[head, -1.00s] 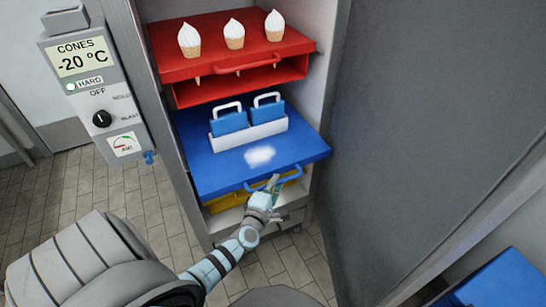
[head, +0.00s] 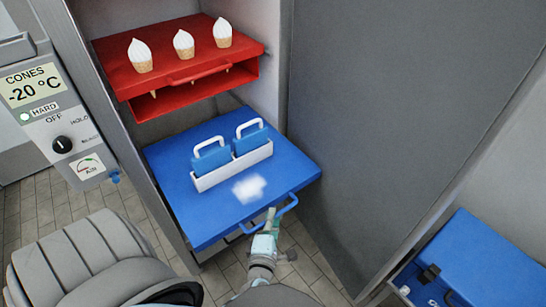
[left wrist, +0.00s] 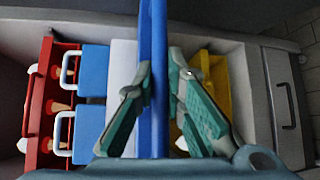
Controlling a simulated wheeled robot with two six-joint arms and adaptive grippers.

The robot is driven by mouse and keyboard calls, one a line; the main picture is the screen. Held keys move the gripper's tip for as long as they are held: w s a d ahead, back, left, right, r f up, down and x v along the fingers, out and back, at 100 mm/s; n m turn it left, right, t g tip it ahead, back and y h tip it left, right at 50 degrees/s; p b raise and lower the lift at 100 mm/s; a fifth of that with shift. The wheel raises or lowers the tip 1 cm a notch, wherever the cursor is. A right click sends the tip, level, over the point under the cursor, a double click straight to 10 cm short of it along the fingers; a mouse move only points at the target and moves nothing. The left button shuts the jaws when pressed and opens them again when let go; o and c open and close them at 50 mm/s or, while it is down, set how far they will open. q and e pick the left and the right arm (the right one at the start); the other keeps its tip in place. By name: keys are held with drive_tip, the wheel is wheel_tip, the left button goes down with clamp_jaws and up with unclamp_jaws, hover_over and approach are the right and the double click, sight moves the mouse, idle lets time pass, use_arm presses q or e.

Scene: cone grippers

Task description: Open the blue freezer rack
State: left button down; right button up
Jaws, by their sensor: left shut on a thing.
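The blue rack (head: 165,175) is a flat blue shelf sticking well out of the open freezer cabinet, with a blue loop handle (head: 291,201) on its front edge. My left gripper (head: 271,216) is at this handle. In the left wrist view the teal fingers of my left gripper (left wrist: 160,75) lie on both sides of a long blue bar or edge of the rack (left wrist: 154,110), shut on it. The handle's middle is partly hidden by the fingers. My right gripper is not in view.
A white holder (head: 235,168) with two blue paddles stands on the blue rack, beside a white frosty patch (head: 249,188). Above is a red rack (head: 115,68) with three cones. The grey door (head: 390,110) stands open at right. A blue box (head: 480,262) is at lower right.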

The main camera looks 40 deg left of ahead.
use_arm(q)
drive_tip(key=shift+s+d+f, duration=0.1)
drive_tip(key=shift+d, duration=0.2)
drive_tip(key=c, duration=1.7)
unclamp_jaws()
drive_tip(key=shift+o, duration=0.2)
drive_tip(key=shift+d, duration=0.15)
